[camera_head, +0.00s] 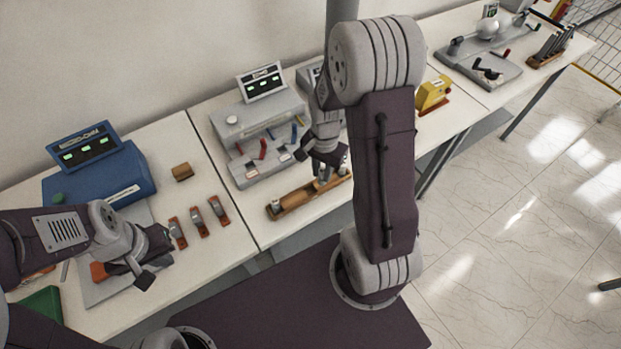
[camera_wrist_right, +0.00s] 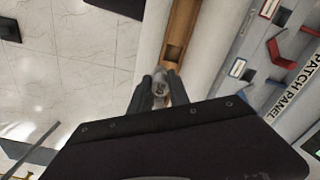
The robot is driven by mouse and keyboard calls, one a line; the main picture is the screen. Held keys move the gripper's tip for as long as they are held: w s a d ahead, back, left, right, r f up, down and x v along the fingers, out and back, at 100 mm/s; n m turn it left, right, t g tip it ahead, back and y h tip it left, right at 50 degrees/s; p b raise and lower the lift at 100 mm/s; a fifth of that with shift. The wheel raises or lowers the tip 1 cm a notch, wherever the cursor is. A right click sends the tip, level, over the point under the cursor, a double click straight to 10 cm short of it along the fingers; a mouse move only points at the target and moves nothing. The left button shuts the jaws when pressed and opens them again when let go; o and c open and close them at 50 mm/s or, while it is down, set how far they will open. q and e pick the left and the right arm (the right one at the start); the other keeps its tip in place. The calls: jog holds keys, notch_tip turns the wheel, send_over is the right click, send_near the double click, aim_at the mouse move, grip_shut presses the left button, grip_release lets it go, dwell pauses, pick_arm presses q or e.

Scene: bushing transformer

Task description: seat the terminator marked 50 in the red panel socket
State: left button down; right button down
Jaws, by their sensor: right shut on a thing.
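My right gripper (camera_head: 322,168) is over the right end of a wooden rack (camera_head: 298,198). In the right wrist view its fingers (camera_wrist_right: 160,88) are shut on a small grey metal terminator (camera_wrist_right: 161,85); a dark mark on its end is too small to read. Whether it is clear of the rack cannot be told. Another small metal piece (camera_head: 276,204) is at the rack's left end. The grey patch panel (camera_head: 258,168) stands behind the rack, with a red part (camera_head: 263,148), which also shows in the right wrist view (camera_wrist_right: 277,52). My left gripper (camera_head: 148,262) is open and appears empty.
A blue metered box (camera_head: 110,175) stands at the left, with a wooden block (camera_head: 182,172) and several red-brown clips (camera_head: 198,222) beside it. A yellow device (camera_head: 433,93) stands farther right. Bare white tabletop lies between the clips and the panel.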

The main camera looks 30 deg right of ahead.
jog(key=s+d+r, duration=0.4)
jog(key=d+r, duration=0.1)
jog(key=d, duration=0.2)
jog(key=shift+s+b, duration=0.25)
jog(key=shift+b, duration=0.1)
